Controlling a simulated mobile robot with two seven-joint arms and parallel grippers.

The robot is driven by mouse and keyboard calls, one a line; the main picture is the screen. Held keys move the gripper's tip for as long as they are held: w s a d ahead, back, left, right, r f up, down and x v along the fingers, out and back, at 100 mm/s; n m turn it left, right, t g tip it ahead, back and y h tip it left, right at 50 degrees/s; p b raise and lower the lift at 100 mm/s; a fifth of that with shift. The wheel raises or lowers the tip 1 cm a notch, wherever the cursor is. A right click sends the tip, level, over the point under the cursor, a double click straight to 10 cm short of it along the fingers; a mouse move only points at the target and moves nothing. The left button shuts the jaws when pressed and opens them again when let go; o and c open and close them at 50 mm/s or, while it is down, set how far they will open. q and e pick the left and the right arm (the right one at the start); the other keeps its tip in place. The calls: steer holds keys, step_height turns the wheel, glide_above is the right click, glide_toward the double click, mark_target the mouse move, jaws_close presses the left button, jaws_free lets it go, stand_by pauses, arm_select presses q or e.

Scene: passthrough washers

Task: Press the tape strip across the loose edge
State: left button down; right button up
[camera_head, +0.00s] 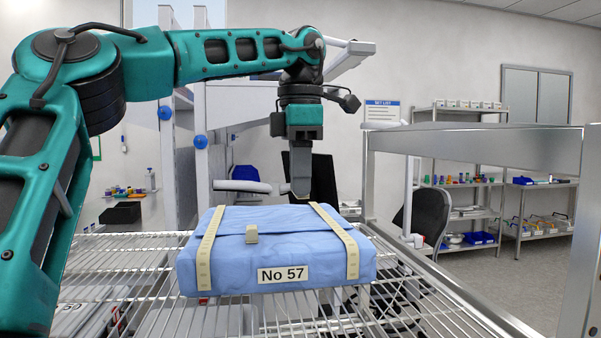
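A blue wrapped pack (225,268) labelled No 57 (284,274) lies on a wire rack. Two long beige tape bands run over it, a left one (207,255) and a right one (345,242). My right gripper is out of view.
The wire rack (125,255) extends left and right of the pack, with bare wires in front. A metal frame (480,145) stands at the right. A dark chair (428,215) and stocked shelves (462,195) are behind.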

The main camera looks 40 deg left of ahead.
mark_target(304, 242)
arm_select(q)
steer(key=shift+w+d+f, duration=0.1)
steer(key=shift+w+d, duration=0.05)
steer(key=shift+w, duration=0.25)
steer(key=shift+s+f, duration=0.15)
steer(key=shift+f, duration=0.8)
steer(key=shift+f+b, duration=0.3)
steer(key=shift+f, duration=1.95)
steer(key=shift+f, duration=0.4)
steer(key=c, duration=1.2)
jaws_free()
steer(key=shift+c, duration=0.2)
steer(key=shift+r, duration=0.1)
